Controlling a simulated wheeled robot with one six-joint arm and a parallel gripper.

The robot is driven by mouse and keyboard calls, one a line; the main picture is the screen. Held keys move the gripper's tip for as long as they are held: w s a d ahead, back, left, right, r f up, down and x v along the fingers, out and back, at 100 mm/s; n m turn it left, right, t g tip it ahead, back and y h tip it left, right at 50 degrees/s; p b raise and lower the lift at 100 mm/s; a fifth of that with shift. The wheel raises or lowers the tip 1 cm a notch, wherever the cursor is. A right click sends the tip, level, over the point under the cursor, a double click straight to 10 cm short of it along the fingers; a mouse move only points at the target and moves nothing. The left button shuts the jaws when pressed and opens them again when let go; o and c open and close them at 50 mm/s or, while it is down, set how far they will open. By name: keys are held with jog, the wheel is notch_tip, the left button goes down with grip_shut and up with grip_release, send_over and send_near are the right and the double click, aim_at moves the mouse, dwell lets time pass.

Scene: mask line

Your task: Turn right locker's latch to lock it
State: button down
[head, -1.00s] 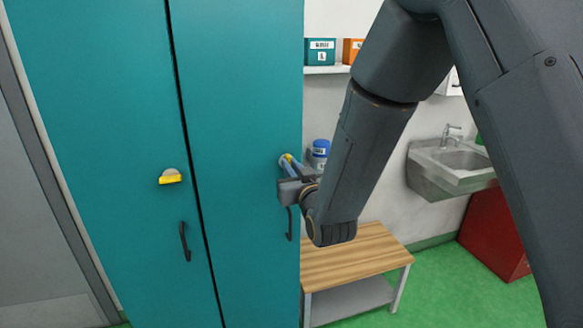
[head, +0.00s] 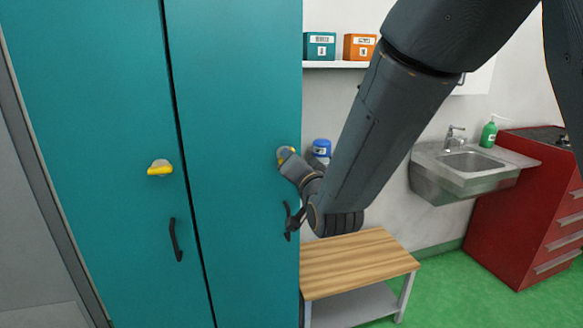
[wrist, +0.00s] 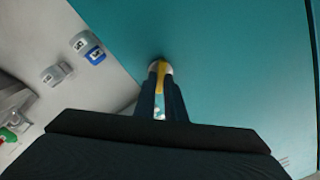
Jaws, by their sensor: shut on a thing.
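The right teal locker door (head: 235,90) is closed. Its latch, a round grey disc with a yellow bar, sits near the door's right edge; in the wrist view the yellow bar (wrist: 161,74) shows between my fingers. My gripper (head: 287,157) is at the latch, and in the wrist view its two dark fingers (wrist: 160,88) are shut on the bar. In the head view the gripper mostly hides this latch, so its angle there is hard to tell. The left locker's latch (head: 160,168) has a nearly level yellow bar.
Black handles hang below the latches, on the left door (head: 175,240) and right door (head: 290,220); my wrist is close to the right one. A wooden-topped bench (head: 355,262), a sink (head: 465,165) and a red cabinet (head: 520,210) stand to the right.

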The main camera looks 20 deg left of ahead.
jog(key=shift+w+d+f+m+b, duration=0.1)
jog(key=shift+f+m+b, duration=0.05)
jog(key=shift+m+b, duration=1.95)
jog(key=shift+f+m+b, duration=0.1)
jog(key=shift+m+b, duration=1.5)
jog(key=shift+m, duration=0.9)
jog(key=c, duration=1.8)
grip_release()
jog(key=b+v, duration=0.1)
jog(key=v, duration=0.7)
jog(key=shift+w, duration=0.1)
